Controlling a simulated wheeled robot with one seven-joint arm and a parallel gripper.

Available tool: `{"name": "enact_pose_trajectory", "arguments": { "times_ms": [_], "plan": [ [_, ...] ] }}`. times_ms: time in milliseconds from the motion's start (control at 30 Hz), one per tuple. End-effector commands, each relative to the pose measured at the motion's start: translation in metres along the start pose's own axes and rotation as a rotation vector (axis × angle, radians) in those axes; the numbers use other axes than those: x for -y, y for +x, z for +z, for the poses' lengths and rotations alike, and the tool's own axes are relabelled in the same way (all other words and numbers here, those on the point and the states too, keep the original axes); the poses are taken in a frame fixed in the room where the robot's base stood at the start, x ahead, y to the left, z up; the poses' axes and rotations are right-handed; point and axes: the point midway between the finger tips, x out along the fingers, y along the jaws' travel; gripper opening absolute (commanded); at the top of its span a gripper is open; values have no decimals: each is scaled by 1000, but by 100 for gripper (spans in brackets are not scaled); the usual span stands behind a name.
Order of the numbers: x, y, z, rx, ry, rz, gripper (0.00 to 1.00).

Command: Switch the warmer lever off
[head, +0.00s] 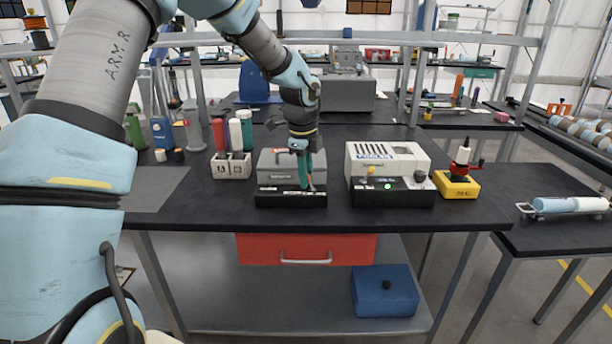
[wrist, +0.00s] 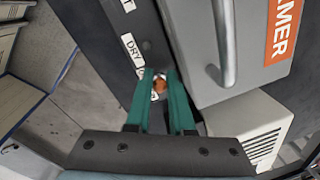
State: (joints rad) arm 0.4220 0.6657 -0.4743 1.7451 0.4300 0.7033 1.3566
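The warmer (head: 286,162) is a grey box on a black base on the workbench. In the wrist view, its grey body (wrist: 205,40) carries an orange label ending in "MER", beside a black strip with white labels, one reading "DRY". A small orange-tipped lever (wrist: 158,86) stands by that strip. My gripper (head: 303,183) points down at the front of the warmer. In the wrist view, its two green fingers (wrist: 160,76) stand on either side of the lever with a narrow gap. I cannot tell whether they press on it; the lever's lower part is hidden.
A white machine (head: 388,158) with a yellow lever and green light stands just right of the warmer. A yellow block (head: 457,186) with a red clamp is farther right. A white two-part holder (head: 232,168) with bottles behind it stands to the left.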

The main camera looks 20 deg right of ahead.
Motion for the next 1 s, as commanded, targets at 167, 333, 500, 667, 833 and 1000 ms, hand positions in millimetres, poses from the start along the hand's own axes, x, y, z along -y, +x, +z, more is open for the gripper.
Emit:
{"name": "enact_pose_trajectory", "arguments": {
  "times_ms": [167,333,500,667,833,1000],
  "plan": [
    [0,0,0,0,0,1,0],
    [0,0,0,0,0,1,0],
    [-1,0,0,-2,-1,1,0],
    [-2,-2,4,-54,-11,-22,0],
    [-4,0,6,-119,-18,-55,0],
    [-4,2,6,-137,-18,-66,0]
  ]
}}
